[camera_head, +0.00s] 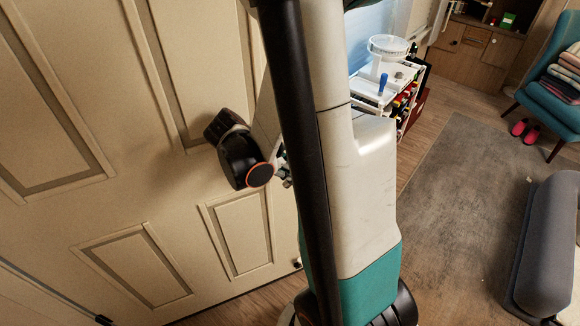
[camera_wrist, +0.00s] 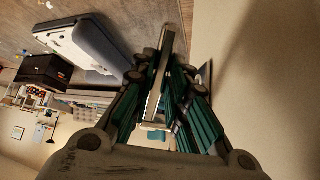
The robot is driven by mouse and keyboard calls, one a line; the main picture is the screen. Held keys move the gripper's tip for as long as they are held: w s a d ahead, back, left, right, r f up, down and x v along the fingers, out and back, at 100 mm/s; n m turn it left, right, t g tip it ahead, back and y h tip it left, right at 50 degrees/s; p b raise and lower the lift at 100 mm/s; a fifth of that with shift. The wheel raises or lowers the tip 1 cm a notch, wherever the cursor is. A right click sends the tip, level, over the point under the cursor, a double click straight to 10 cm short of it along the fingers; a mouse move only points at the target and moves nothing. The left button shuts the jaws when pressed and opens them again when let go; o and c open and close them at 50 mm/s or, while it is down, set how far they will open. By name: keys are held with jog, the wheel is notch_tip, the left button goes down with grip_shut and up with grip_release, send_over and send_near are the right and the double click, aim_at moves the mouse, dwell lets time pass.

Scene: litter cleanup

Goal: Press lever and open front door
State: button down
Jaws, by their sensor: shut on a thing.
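The front door (camera_head: 60,150) is a cream panelled door filling the left of the head view. Its plain surface (camera_wrist: 285,90) runs along the right side of the wrist view. In the wrist view, my gripper (camera_wrist: 165,78) has its teal-padded fingers closed around a slim metallic lever (camera_wrist: 167,42) that stands out beside the door face. Whether the lever is pressed down I cannot tell.
A white shelf cart (camera_head: 385,88) with bottles stands behind my column. A grey rug (camera_head: 450,190) lies on the wooden floor. A grey bench (camera_head: 548,240) is at the lower right, and a teal armchair (camera_head: 550,105) is at the upper right. Floor between cart and bench is clear.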

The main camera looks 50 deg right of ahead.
jog(key=c, duration=1.6)
grip_release()
jog(key=shift+w, duration=0.1)
jog(key=shift+o, duration=0.2)
jog(key=shift+r, duration=0.1)
jog(key=v, duration=1.2)
jog(key=a+r+n+t+y, duration=0.2)
jog(key=a+n+t, duration=0.1)
jog(key=a+n, duration=0.3)
jog(key=a+r+n+t+y, duration=0.1)
jog(key=a+n+t, duration=0.3)
jog(key=n, duration=0.5)
jog(key=s+a+r+n+t+y, duration=0.1)
jog(key=a+r+n+t+y, duration=0.1)
jog(key=a+n, duration=0.6)
jog(key=shift+a+r+t+y, duration=0.3)
jog(key=shift+a+t+y, duration=0.3)
jog(key=shift+t+y, duration=0.25)
